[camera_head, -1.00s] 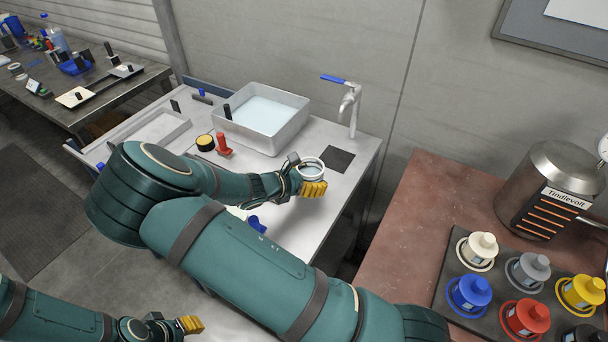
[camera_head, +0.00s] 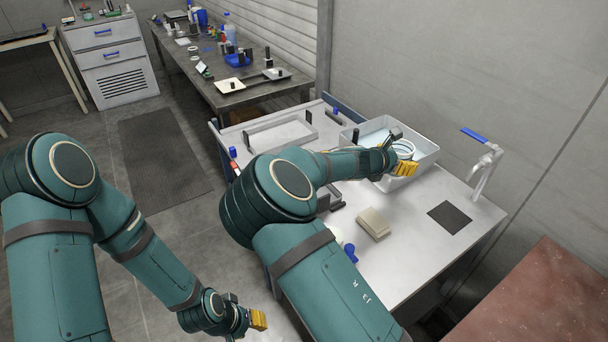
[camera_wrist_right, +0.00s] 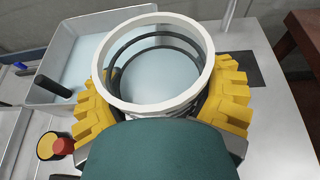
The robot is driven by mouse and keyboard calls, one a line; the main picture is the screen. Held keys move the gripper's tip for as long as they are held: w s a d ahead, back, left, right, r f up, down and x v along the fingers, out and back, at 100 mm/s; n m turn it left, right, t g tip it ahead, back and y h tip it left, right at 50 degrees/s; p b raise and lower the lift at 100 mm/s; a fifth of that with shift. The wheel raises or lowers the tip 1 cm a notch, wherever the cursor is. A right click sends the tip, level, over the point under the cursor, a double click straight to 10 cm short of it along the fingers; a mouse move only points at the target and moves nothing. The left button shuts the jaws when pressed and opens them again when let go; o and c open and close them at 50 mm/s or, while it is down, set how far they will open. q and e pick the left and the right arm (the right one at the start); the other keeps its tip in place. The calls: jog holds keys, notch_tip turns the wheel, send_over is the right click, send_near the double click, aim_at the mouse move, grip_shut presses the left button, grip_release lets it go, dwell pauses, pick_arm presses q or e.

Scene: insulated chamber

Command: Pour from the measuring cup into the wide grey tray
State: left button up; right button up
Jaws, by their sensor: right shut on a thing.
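My right gripper (camera_head: 405,168) is shut on the measuring cup (camera_head: 403,149), a clear cup with a white rim. In the right wrist view the cup (camera_wrist_right: 104,76) sits between the yellow fingers (camera_wrist_right: 165,105), its mouth facing the camera, with dark rings and a pale bluish inside. In the head view the cup is over or beside the deep grey-white basin (camera_head: 425,166), which holds pale blue liquid; the height gap is unclear. A wide shallow grey tray (camera_head: 262,148) lies left of the basin. My left gripper (camera_head: 258,320) is low over the floor, its finger gap unclear.
A tap (camera_head: 485,165) with a blue lever stands right of the basin. A beige block (camera_head: 373,223) and a dark square (camera_head: 450,217) lie on the white worktop, with clear surface between them. A black-handled item (camera_wrist_right: 52,86) shows at the basin's edge.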

aim_at(395, 148)
jog(key=shift+w+a+r+n+t+y, duration=0.1)
jog(key=shift+w+r+n+t+y, duration=0.1)
jog(key=shift+w+r+n+t, duration=0.3)
jog(key=shift+w+r+n+t+y, duration=0.1)
jog(key=shift+w+r+y, duration=0.15)
jog(key=shift+w, duration=0.45)
jog(key=shift+w+n+t, duration=0.3)
jog(key=shift+w+a+f+n+t+y, duration=0.1)
jog(key=shift+w+f+n+t+y, duration=0.2)
jog(key=shift+w+n+y, duration=0.2)
jog(key=shift+w+a+f+n+t+y, duration=0.15)
jog(key=shift+w+f+n+t+y, duration=0.15)
jog(key=shift+f+n+t+y, duration=0.3)
jog(key=shift+w+a+f+n+t+y, duration=0.2)
jog(key=shift+w+f+n+t+y, duration=0.15)
jog(key=shift+n+y, duration=0.2)
jog(key=shift+w+a+f+n+t+y, duration=0.2)
jog(key=shift+f+n+t+y, duration=0.15)
jog(key=shift+n+y, duration=0.2)
jog(key=s+a+f+n+y, duration=0.2)
jog(key=s+a+n+y, duration=0.5)
jog(key=a+n+y, duration=0.5)
jog(key=shift+a+f+n+g+y, duration=0.15)
jog(key=shift+a+n+g+y, duration=0.2)
jog(key=shift+y, duration=0.8)
